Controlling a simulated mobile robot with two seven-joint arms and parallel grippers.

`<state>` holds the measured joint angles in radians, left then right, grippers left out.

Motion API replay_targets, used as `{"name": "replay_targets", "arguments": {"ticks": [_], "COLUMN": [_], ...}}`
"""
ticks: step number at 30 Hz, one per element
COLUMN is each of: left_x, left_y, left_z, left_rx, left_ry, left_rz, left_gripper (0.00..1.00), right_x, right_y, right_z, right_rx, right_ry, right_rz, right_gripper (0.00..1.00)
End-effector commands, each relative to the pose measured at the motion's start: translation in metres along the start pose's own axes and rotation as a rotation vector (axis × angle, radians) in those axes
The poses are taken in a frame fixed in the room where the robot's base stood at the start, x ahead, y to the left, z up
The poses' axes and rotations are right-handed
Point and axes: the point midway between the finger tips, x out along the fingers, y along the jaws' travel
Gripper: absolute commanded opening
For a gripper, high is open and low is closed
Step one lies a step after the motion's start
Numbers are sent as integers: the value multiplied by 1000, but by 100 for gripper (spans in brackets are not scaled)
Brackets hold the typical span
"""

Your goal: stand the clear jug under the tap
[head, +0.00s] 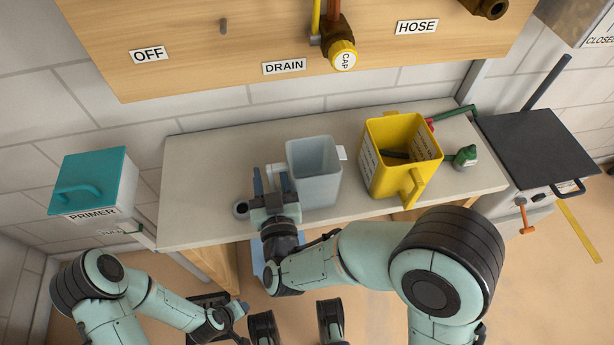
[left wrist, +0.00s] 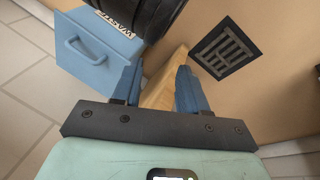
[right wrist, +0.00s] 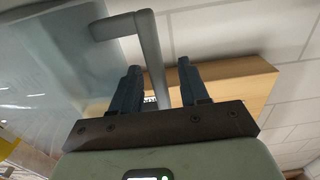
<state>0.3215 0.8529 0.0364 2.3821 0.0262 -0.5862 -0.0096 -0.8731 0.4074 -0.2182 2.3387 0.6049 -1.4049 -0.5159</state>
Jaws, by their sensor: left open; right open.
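The clear jug (head: 318,180) stands upright on the grey bench top, its handle towards the left. My right gripper (head: 270,182) is at the handle side. In the right wrist view the jug's handle (right wrist: 152,55) shows between the open fingers (right wrist: 158,82); I cannot tell whether they touch it. The tap marked DRAIN (head: 332,28) is on the wooden board above and behind the jug, with a yellow cap (head: 343,56) at its lower end. My left gripper (head: 238,312) is low in front of the bench; it is open and empty in the left wrist view (left wrist: 157,82).
The blue WASTE bin (left wrist: 95,55) stands on the floor near a drain grate (left wrist: 225,48).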

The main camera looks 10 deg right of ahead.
Motion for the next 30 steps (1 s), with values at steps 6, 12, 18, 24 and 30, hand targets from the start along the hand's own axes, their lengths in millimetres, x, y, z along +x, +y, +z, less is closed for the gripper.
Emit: {"name": "replay_targets", "arguments": {"ticks": [6, 12, 18, 24, 30], "left_x": [0, 0, -1, -14, -36], "left_y": [0, 0, 0, 5, 12], "left_z": [0, 0, 0, 13, 38], "left_rx": [0, 0, 0, 4, 10], "left_ry": [1, 1, 0, -40, -118], "left_rz": [0, 0, 0, 4, 9], "left_gripper": [43, 43, 43, 43, 43], "right_x": [0, 0, 0, -1, -1], "right_y": [0, 0, 0, 0, 0], "right_z": [0, 0, -2, -29, -72], "right_rx": [0, 0, 1, 4, 5], "right_ry": [0, 1, 1, 6, 6], "right_rz": [0, 0, 0, 2, 2], "right_gripper": [28, 0, 0, 0, 0]}}
